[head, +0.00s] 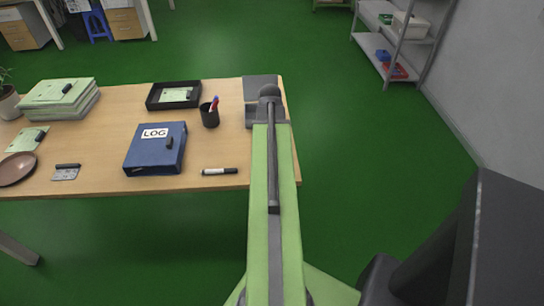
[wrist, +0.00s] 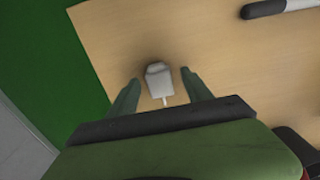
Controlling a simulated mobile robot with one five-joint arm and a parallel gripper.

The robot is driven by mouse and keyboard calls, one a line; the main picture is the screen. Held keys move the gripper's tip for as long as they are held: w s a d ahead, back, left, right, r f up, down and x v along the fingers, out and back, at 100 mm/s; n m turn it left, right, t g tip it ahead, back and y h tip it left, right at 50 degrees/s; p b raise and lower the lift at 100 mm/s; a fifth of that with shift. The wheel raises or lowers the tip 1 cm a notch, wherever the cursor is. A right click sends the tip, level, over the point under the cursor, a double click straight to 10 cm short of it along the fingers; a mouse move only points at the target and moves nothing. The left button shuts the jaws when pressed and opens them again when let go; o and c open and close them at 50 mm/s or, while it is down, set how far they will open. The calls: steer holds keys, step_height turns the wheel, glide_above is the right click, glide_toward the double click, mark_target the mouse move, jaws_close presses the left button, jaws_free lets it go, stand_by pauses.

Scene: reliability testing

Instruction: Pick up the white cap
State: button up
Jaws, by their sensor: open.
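The white cap (wrist: 158,82) lies on the wooden table in the wrist view, a small pale piece with a narrow stem pointing toward me. My gripper (wrist: 160,76) is open, with one greenish finger on each side of the cap and a gap to it on both sides. I cannot tell how high the fingertips are above the table. In the head view the cap does not show; my green arm covers that part of the table.
A black-and-white marker (head: 219,171) lies near the table's front edge. A blue LOG binder (head: 150,160), a dark pen cup (head: 209,117) and a black tray (head: 154,105) stand left of my arm. The table (head: 110,135) ends just right of my arm, above green floor.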

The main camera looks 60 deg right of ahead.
steer(key=shift+r, duration=0.1)
jaws_close()
steer(key=shift+r, duration=0.1)
step_height(320, 180, up, 4)
steer(key=p, duration=0.4)
steer(key=shift+r, duration=0.1)
steer(key=s+d+r+p, duration=0.3)
steer(key=s+r+p, duration=0.3)
steer(key=s, duration=0.5)
steer(key=shift+d+r+p, duration=0.15)
steer(key=shift+r+p, duration=0.15)
steer(key=shift+p, duration=0.2)
